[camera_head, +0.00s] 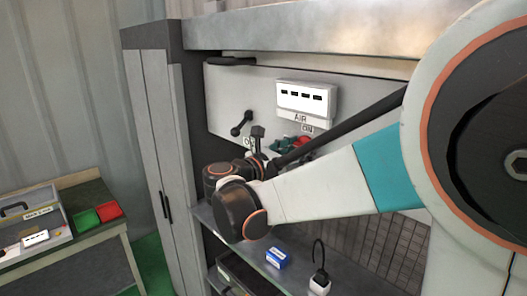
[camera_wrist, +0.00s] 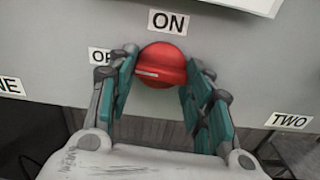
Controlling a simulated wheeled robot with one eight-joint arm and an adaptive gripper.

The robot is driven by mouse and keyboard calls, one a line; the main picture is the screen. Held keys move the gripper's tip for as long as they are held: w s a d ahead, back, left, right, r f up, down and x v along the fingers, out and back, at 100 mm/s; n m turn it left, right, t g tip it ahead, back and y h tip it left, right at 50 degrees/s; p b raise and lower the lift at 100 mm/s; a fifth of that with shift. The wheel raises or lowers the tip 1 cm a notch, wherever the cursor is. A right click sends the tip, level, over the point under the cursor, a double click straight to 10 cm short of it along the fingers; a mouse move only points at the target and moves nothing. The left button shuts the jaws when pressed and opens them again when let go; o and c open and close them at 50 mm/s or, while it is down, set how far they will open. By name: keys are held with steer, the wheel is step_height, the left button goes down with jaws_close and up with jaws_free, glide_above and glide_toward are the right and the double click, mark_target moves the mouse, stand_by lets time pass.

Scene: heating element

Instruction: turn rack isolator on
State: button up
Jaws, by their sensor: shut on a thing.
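The rack isolator is a round red knob (camera_wrist: 163,55) on a grey panel, in the middle of the wrist view. A short white mark on it lies nearly level, on its lower left part. An ON label (camera_wrist: 169,22) is above the knob, and a partly covered label starting with O (camera_wrist: 98,56) is to its left. My gripper (camera_wrist: 162,70) is shut on the knob, with one teal finger on each side. In the head view my gripper (camera_head: 290,144) is at the panel below the AIR and ON labels, and my arm covers part of that area.
A white box (camera_head: 306,97) with dark slots sits above the knob. A black lever (camera_head: 241,123) is to the left on the panel. A blue box (camera_head: 276,258) and a white object with a cable (camera_head: 319,284) are on the shelf below. A TWO label (camera_wrist: 289,121) is at the right.

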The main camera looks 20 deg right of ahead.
steer(key=shift+w+r+m+b, duration=0.1)
steer(key=shift+m+b, duration=1.2)
steer(key=shift+m, duration=3)
steer(key=shift+r+m+b, duration=0.1)
steer(key=shift+m+b, duration=1.15)
steer(key=shift+m, duration=3.05)
steer(key=o, duration=1.1)
steer(key=shift+a, duration=0.1)
